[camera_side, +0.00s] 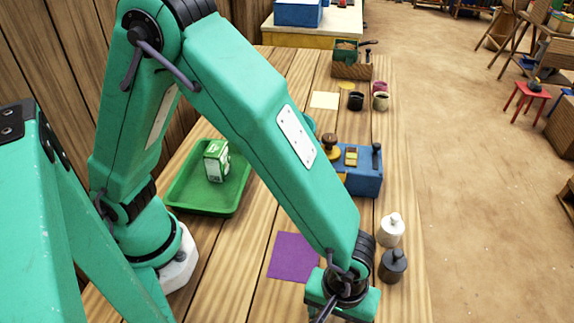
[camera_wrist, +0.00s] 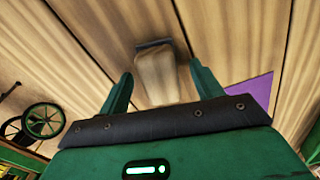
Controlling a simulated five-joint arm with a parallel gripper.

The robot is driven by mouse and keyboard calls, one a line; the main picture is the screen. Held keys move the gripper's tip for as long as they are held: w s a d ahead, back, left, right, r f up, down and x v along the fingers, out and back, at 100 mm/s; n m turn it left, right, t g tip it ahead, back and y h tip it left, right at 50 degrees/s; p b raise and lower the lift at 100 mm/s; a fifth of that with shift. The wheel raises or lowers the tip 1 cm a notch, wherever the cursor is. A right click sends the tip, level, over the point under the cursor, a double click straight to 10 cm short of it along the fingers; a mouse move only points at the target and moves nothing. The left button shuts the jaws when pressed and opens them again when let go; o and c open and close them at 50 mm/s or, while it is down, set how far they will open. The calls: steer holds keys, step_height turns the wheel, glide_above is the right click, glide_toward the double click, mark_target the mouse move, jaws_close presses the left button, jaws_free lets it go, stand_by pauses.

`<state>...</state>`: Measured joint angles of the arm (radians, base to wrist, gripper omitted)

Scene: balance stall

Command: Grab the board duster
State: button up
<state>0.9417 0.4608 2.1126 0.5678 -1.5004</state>
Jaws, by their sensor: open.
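The board duster (camera_wrist: 157,78) appears to be the pale wooden block with a dark strip along its far end, in the middle of the wrist view. It lies on the wooden table between and beyond the two green fingers of my gripper (camera_wrist: 161,70). The fingers are apart, with bare table visible on each side of the block, and I see no contact. How far above it my gripper is, I cannot tell. In the side view my gripper (camera_side: 340,297) is at the bottom edge, its fingertips are not visible, and the duster does not show.
A purple square (camera_side: 293,257) lies left of my gripper. A dark weight-like piece (camera_side: 393,266) and a white one (camera_side: 391,231) stand to its right. A green tray (camera_side: 179,194) holds a carton (camera_side: 216,160). A blue box (camera_side: 366,184) stands behind my arm.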

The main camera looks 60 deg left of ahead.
stand_by(0.3)
steer(key=c, duration=1.1)
steer(key=shift+r, duration=5.05)
